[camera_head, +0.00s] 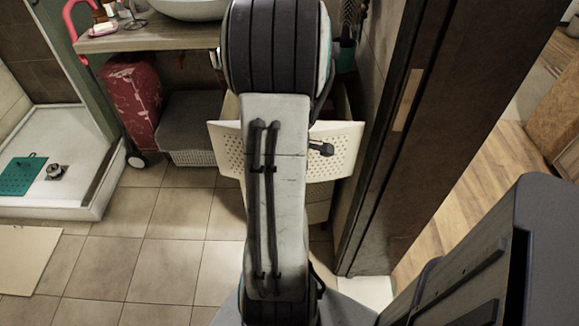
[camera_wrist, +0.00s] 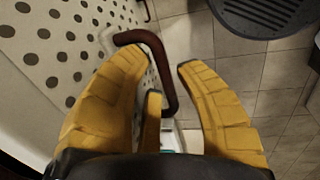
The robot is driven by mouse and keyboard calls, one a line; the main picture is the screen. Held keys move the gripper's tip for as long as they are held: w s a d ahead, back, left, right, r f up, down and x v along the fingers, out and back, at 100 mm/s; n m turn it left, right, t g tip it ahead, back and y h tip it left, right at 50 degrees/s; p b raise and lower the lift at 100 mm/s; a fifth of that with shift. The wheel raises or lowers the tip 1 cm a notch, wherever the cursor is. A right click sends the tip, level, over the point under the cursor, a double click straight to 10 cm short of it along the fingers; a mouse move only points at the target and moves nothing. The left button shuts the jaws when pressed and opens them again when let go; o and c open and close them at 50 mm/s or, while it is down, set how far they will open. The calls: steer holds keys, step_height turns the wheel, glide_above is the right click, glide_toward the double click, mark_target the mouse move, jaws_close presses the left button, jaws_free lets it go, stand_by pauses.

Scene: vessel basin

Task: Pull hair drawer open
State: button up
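The drawer (camera_head: 338,160) has a pale front with small holes and stands out from its cabinet in the head view, partly hidden by my arm. A dark handle (camera_head: 322,149) shows on its front. In the wrist view the dotted drawer front (camera_wrist: 45,55) fills the left side, and its bent red-brown handle (camera_wrist: 152,42) reaches out from it. My gripper (camera_wrist: 163,62) is open, with its yellow fingers on either side of the handle and a clear gap to the right finger. I cannot tell whether the left finger touches the handle. The head view hides my gripper behind my arm.
A dark door frame (camera_head: 395,150) stands close on the right. A counter (camera_head: 150,38) with a basin (camera_head: 190,8), a red suitcase (camera_head: 130,95) and a grey-topped basket (camera_head: 195,125) are at the back left. A shower tray (camera_head: 60,195) lies left.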

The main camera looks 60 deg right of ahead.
jaws_close()
steer(key=shift+a, duration=0.1)
stand_by(0.4)
